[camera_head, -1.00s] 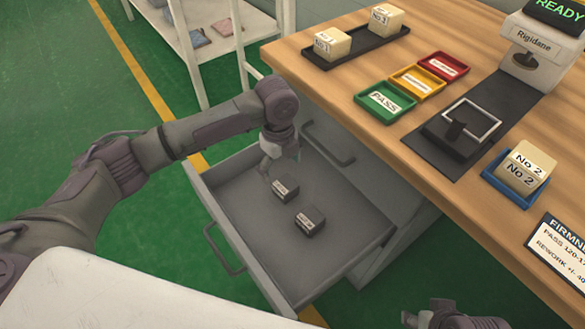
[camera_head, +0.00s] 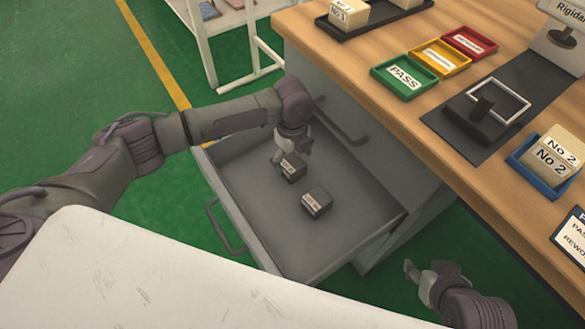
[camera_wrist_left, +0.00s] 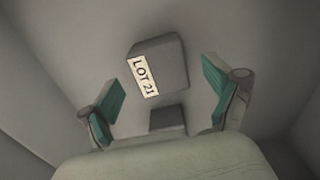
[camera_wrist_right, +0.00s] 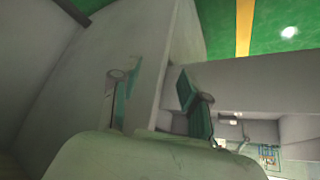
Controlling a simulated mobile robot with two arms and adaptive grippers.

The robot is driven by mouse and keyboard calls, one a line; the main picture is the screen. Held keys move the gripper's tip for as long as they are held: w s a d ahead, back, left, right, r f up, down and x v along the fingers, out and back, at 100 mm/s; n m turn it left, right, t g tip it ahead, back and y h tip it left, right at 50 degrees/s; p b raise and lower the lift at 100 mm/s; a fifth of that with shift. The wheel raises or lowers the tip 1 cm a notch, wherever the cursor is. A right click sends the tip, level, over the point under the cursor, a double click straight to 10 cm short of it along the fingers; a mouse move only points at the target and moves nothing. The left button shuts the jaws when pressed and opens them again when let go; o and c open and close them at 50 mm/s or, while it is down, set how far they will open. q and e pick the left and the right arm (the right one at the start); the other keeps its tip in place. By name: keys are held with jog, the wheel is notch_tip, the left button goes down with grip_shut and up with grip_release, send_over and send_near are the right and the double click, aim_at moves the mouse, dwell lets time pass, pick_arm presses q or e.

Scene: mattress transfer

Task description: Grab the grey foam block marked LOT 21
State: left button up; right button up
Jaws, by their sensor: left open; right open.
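The grey foam block marked LOT 21 (camera_wrist_left: 168,62) lies on the drawer floor, its white label readable in the left wrist view. It appears to be the farther of two dark blocks (camera_head: 291,168) in the head view. My left gripper (camera_head: 293,153) is open just above it, pointing down. Its two teal pads (camera_wrist_left: 160,95) stand apart on either side, not touching the block. My right gripper (camera_head: 419,279) is open and empty, low beside the drawer.
The open grey drawer (camera_head: 345,238) has raised walls around the blocks. A white shelf (camera_head: 250,25) stands behind.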

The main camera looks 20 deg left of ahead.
aim_at(293, 163)
pick_arm(q)
notch_tip(293, 163, down, 3)
jog(key=shift+f+b, duration=0.1)
jog(key=shift+b, duration=0.35)
pick_arm(e)
jog(key=w+a+r+t, duration=0.2)
jog(key=w+r+t, duration=0.1)
jog(key=w, duration=0.2)
jog(key=shift+y, duration=0.4)
pick_arm(q)
jog(key=shift+c, duration=0.3)
pick_arm(e)
jog(key=shift+w, duration=0.1)
pick_arm(q)
jog(key=c, duration=1.1)
pick_arm(e)
jog(key=shift+d, duration=0.1)
